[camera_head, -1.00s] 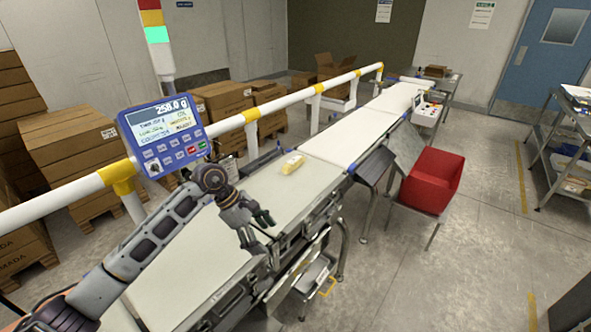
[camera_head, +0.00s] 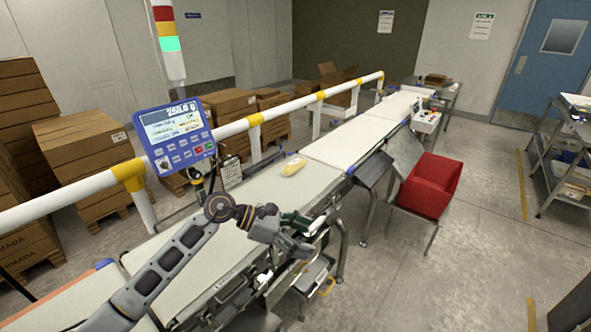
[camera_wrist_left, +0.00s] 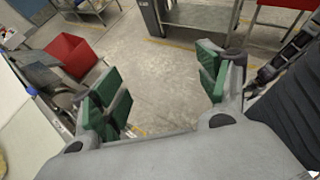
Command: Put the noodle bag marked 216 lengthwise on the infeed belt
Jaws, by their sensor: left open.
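A yellow noodle bag (camera_head: 293,166) lies on the pale belt (camera_head: 262,208), close to the joint with the whiter belt section (camera_head: 345,145). Its mark is too small to read. My left gripper (camera_head: 303,238) is over the near side edge of the belt, nearer than the bag and apart from it. In the left wrist view its green-padded fingers (camera_wrist_left: 160,92) are spread with nothing between them, and floor shows through the gap. A yellowish patch at that view's left edge is too cut off to identify.
A blue weigh display (camera_head: 178,133) and a white rail (camera_head: 240,127) run along the belt's far side. A red bin (camera_head: 430,185) stands right of the belt. Stacked cartons (camera_head: 82,145) are behind the rail. Open floor lies at the right.

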